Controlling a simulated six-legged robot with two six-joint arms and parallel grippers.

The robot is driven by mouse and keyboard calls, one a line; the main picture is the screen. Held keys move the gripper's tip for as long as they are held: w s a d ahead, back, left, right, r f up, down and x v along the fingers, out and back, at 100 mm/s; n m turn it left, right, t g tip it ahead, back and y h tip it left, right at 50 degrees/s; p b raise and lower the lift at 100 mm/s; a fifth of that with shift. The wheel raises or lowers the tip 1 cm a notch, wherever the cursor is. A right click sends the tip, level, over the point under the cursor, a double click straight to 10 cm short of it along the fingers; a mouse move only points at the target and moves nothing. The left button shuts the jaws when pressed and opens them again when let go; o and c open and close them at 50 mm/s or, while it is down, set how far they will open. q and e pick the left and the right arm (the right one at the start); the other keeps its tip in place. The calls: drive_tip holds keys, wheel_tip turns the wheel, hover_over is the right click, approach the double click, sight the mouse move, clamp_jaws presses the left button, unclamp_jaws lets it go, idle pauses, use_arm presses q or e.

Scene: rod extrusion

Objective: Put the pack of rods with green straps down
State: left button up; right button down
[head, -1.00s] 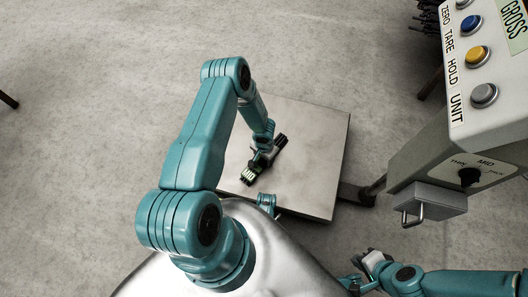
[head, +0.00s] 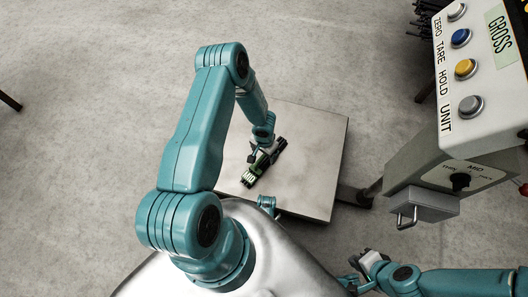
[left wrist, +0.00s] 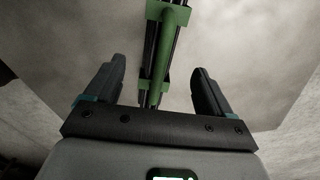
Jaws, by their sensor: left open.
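The pack of rods with green straps (head: 264,165) lies on the square metal plate (head: 312,150), slanting up to the right. My left gripper (head: 259,148) is just above it and covers part of it in the head view. The left wrist view shows the dark rods, a green strap and a green bar (left wrist: 166,50) of the pack between the two fingers. The left fingers (left wrist: 158,66) stand open, with a gap on both sides of the bar. My right gripper (head: 357,272) is low at the right, away from the plate; its jaws are too small to read.
A control box (head: 470,105) with coloured buttons and a knob stands right of the plate. A dark bundle of rods (head: 425,22) shows behind it. The plate is bare around the pack. The concrete floor (head: 100,120) at left is mostly clear.

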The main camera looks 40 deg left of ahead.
use_arm(q)
wheel_tip(320, 180, up, 5)
drive_tip(key=shift+f+p, duration=0.1)
drive_tip(key=shift+p, duration=0.45)
drive_tip(key=shift+d+r, duration=0.15)
drive_tip(key=shift+r, duration=0.1)
drive_tip(key=s+d+r+h, duration=0.1)
drive_tip(key=s+d+r, duration=0.2)
drive_tip(key=d, duration=0.4)
drive_tip(key=s+d+r+h, duration=0.1)
drive_tip(key=s+d+r, duration=0.2)
drive_tip(key=d, duration=0.4)
drive_tip(key=s+d+r+n+h, duration=0.1)
drive_tip(key=s+d+r+h, duration=0.1)
drive_tip(key=d, duration=0.5)
drive_tip(key=shift+s+r+t, duration=0.3)
drive_tip(key=shift+s+r, duration=0.55)
drive_tip(key=shift+s, duration=0.3)
wheel_tip(320, 180, up, 28)
drive_tip(key=p, duration=2.8)
